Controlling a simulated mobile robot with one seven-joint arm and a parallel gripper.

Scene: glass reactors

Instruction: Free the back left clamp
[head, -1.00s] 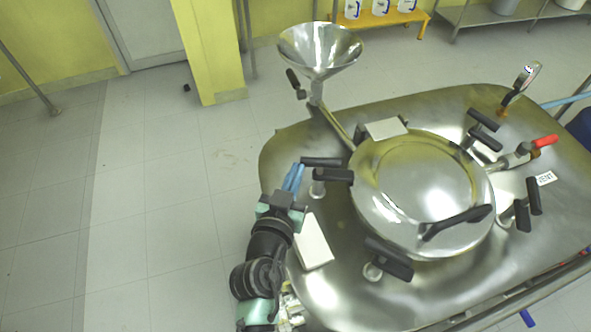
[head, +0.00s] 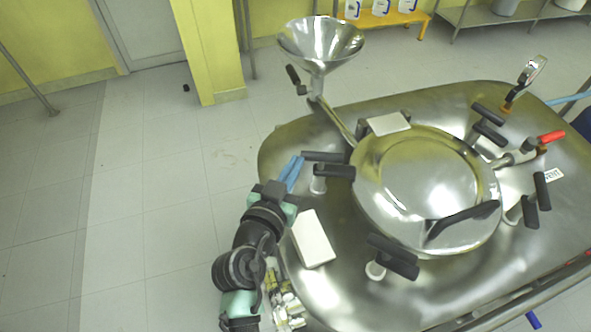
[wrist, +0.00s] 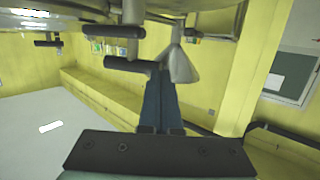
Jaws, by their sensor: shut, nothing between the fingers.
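The back left clamp (head: 334,172) has two black bar handles on a short metal post, at the left rim of the round steel lid (head: 425,180). In the wrist view the clamp with two black bars (wrist: 126,64) is just beyond and left of the fingertips. My gripper (head: 297,161) has blue fingers, shut and empty, just left of the clamp's handles. In the wrist view my gripper (wrist: 160,78) points toward the bars. I cannot tell whether the fingertips touch the clamp.
Other black-handled clamps stand around the lid: front (head: 393,257), right (head: 531,203) and back right (head: 488,125). A steel funnel (head: 320,45) rises behind the clamp. A white box (head: 313,238) lies beside my arm. The floor to the left is clear.

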